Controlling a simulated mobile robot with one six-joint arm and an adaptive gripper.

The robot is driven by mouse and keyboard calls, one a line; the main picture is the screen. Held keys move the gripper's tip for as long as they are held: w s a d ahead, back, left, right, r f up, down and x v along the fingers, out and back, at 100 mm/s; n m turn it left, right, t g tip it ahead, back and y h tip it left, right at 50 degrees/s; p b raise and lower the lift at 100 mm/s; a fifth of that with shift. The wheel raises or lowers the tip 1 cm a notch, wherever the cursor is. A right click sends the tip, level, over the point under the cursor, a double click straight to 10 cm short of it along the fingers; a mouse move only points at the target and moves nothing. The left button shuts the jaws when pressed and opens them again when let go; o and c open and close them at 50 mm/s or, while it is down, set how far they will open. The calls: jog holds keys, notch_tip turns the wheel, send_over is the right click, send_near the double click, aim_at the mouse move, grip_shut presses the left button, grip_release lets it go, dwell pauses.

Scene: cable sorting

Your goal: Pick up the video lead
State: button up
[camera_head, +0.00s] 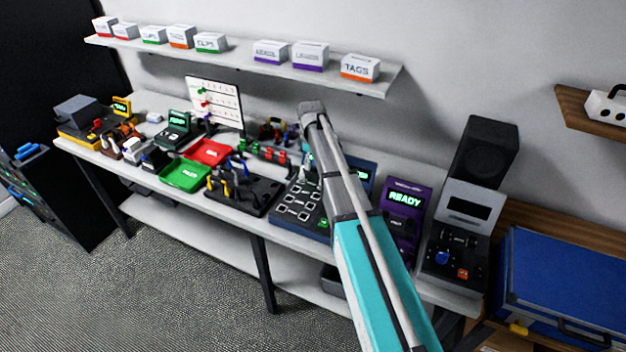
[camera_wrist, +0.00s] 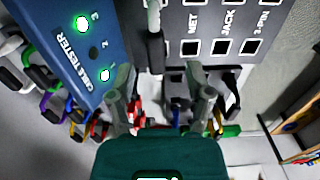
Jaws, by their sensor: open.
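My gripper (camera_wrist: 158,78) is open in the wrist view, with one finger on each side of the middle. A pale lead with a dark plug (camera_wrist: 155,48) shows just beyond the fingertips, in front of a grey socket panel. A dark, blocky connector (camera_wrist: 177,86) shows between the fingers, near the right one. Nothing is visibly clamped. I cannot tell which of these, if either, is the video lead, as no label on a lead is readable. In the head view my arm covers the gripper and the spot it works at.
The blue cable tester (camera_wrist: 75,45) stands close to the left finger. The socket panel (camera_wrist: 222,22) is beyond the fingertips. On the bench are a green tray (camera_head: 184,173), a red tray (camera_head: 209,152) and a purple READY box (camera_head: 405,207).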

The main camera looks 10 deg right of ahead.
aim_at(312, 167)
jog(key=shift+w+d+f+b, duration=0.1)
jog(key=shift+d+f+b, duration=0.05)
jog(key=shift+f+b, duration=1.95)
jog(key=shift+f, duration=0.1)
grip_shut()
